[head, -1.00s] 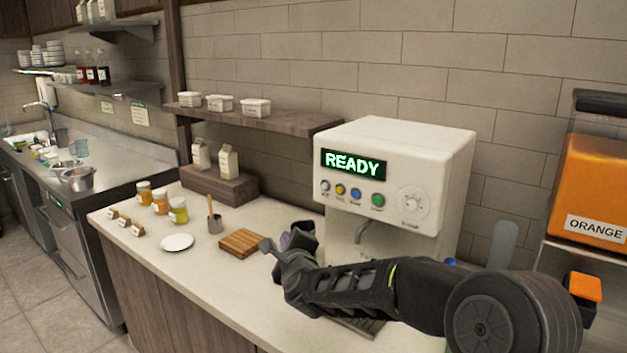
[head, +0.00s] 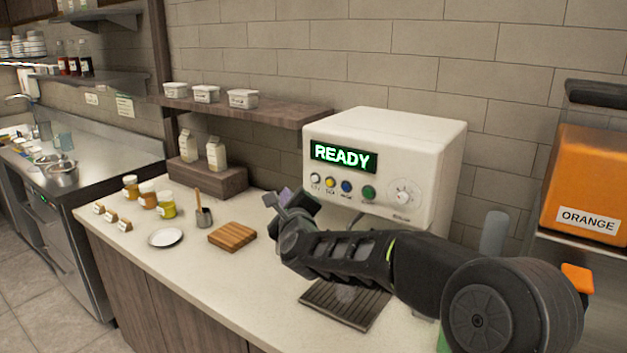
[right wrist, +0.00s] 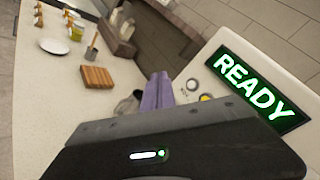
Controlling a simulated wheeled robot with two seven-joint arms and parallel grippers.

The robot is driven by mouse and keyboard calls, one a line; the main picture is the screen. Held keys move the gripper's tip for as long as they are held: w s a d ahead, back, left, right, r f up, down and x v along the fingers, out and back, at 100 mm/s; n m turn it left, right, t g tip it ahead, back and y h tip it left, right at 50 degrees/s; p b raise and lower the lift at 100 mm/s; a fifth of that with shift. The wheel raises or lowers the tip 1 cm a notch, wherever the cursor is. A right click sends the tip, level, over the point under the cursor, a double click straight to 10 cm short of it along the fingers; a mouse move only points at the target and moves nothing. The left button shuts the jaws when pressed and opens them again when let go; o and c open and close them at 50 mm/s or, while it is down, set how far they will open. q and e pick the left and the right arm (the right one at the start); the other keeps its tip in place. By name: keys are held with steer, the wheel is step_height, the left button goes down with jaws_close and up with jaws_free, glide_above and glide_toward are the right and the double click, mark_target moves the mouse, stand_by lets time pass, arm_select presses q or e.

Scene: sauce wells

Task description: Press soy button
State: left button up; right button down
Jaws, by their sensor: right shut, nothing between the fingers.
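A white dispensing machine (head: 440,150) shows a lit READY display (head: 343,156). Below the display is a row of buttons: a pale one (head: 315,179), a yellow one (head: 330,183), a blue one (head: 346,187) and a green one (head: 368,192). Their labels are too small to read surely. My right gripper (head: 284,196) is shut and empty, in front of the machine and left of the button row. In the right wrist view its purple fingertips (right wrist: 159,90) are left of the pale button (right wrist: 191,84) and the yellow button (right wrist: 206,97), apparently apart from them. My left gripper is out of view.
A drip grate (head: 345,303) lies below my right arm. A wooden board (head: 232,236), a white plate (head: 166,237) and several jars stand left on the counter. A wall shelf (head: 285,112) is above. An orange machine (head: 585,185) stands at the right.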

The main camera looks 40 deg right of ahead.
mark_target(315, 178)
steer(key=w+d+b, duration=0.1)
steer(key=w+d, duration=0.1)
steer(key=d, duration=0.5)
steer(key=shift+d+b, duration=0.15)
steer(key=shift+b, duration=0.2)
stand_by(1.7)
steer(key=shift+w+d+b, duration=0.2)
steer(key=shift+d+b, duration=0.2)
steer(key=shift+b, duration=0.1)
steer(key=shift+w+d+b, duration=0.1)
steer(key=shift+d+b, duration=0.3)
steer(key=shift+d, duration=0.05)
stand_by(0.8)
steer(key=shift+a, duration=0.1)
steer(key=shift+s+a, duration=0.25)
steer(key=shift+a, duration=0.5)
